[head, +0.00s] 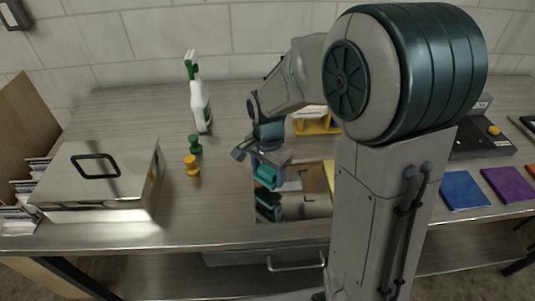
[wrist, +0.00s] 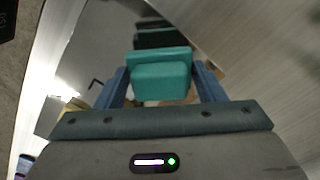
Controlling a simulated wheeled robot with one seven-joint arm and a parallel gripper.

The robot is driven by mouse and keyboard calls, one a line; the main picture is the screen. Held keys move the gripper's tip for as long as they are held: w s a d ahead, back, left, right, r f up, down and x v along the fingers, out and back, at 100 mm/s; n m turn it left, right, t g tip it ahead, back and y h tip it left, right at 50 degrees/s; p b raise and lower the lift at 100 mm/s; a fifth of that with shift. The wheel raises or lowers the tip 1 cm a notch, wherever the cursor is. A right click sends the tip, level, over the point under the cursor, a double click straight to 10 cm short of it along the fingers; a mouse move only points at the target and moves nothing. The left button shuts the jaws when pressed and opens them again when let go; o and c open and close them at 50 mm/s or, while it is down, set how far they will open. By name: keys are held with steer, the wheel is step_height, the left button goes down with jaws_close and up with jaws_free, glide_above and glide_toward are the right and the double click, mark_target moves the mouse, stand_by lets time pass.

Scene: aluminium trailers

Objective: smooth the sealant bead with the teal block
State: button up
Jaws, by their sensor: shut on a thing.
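The teal block (head: 266,176) is held between the blue fingers of my gripper (head: 262,163). It also shows in the wrist view (wrist: 162,80), squarely between both fingertips. Below it lies a mirror-like metal panel (head: 308,211) on the workbench. The panel reflects the block and gripper, and a small gap between block and reflection suggests the block is just above the surface. I cannot make out the sealant bead in either view; my arm hides part of the panel's right side.
A shiny metal box (head: 130,198) with a black handle stands left on the bench (head: 210,215). Blue (head: 463,190) and purple (head: 509,185) squares lie right.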

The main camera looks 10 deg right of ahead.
steer(key=shift+r+p, duration=1.45)
steer(key=shift+r, duration=0.85)
